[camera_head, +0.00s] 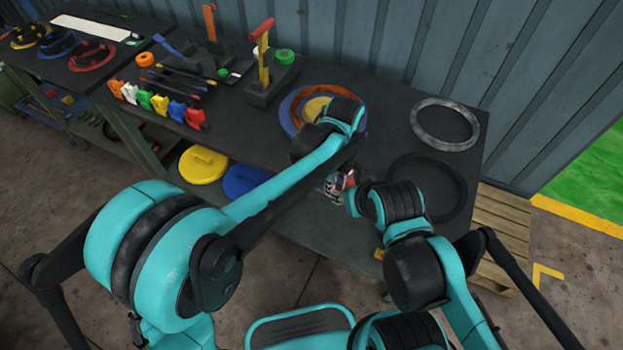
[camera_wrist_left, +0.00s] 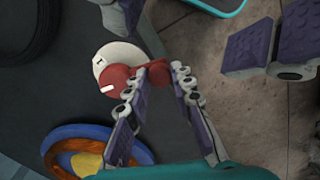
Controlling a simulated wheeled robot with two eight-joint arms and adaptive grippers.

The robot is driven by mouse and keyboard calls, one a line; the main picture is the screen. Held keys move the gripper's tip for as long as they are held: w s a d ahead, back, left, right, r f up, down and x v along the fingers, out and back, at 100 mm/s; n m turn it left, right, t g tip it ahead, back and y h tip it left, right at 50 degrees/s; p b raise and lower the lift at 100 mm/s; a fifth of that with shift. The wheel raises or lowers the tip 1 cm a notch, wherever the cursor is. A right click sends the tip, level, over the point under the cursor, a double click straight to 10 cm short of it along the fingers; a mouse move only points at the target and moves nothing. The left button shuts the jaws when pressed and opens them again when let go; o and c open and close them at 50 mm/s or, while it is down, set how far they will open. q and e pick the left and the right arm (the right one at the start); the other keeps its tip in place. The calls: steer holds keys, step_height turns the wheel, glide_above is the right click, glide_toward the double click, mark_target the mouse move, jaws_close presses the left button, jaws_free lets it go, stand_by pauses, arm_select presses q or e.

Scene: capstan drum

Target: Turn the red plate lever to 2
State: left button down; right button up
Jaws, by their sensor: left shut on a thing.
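The red plate lever (camera_wrist_left: 118,88) shows in the left wrist view as a rounded red piece with a small white mark. It lies against a white disc (camera_wrist_left: 112,55) that bears a dark mark, which I cannot read for certain. My left gripper (camera_wrist_left: 160,72) is shut on the lever's red end, between its purple-padded fingers. In the head view the lever (camera_head: 349,179) is a small red patch, mostly hidden by my arms. My right gripper (camera_wrist_left: 273,48) is close by at the upper right of the left wrist view, its pads apart and empty.
A blue ring with an orange and yellow centre (camera_wrist_left: 85,150) lies beside my left gripper. A grey ring (camera_head: 445,103) and a black ring (camera_head: 463,190) lie on the dark table. Lever stands (camera_head: 262,85) and coloured clips (camera_head: 160,105) sit further left.

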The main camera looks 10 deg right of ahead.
arm_select(q)
steer(key=shift+s+d+n, duration=0.35)
steer(key=shift+s+n, duration=0.05)
steer(key=shift+n, duration=0.6)
steer(key=c, duration=1.3)
jaws_free()
steer(key=shift+r, duration=0.1)
step_height(320, 180, up, 12)
